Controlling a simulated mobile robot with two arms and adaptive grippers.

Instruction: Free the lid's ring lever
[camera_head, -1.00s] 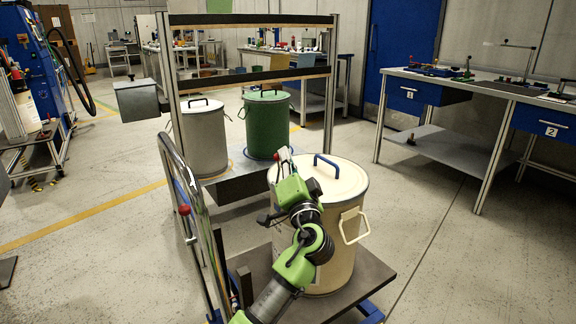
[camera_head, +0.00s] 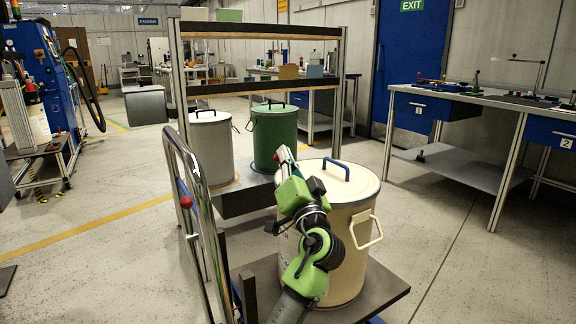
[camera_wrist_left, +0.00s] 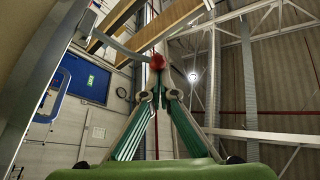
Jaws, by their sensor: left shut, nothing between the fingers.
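The cream drum (camera_head: 345,245) stands on a dark platform, its pale lid (camera_head: 362,186) on top with a blue handle (camera_head: 337,168). My left gripper (camera_head: 285,152) is at the lid's left edge, upright, shut and empty. In the left wrist view its fingers (camera_wrist_left: 157,92) converge just below a red knob (camera_wrist_left: 157,62). A grey strip (camera_wrist_left: 125,47), which looks like the ring lever, runs from the drum side to this knob. I cannot tell whether the fingertips touch the knob. In the head view my gripper and arm hide much of the lever. My right gripper is out of view.
A trolley's metal push bar (camera_head: 205,225) rises left of the drum. Behind stand a grey drum (camera_head: 210,145) and a green drum (camera_head: 273,135) under a rack frame (camera_head: 342,105). A workbench (camera_head: 470,100) is at right. The floor between is open.

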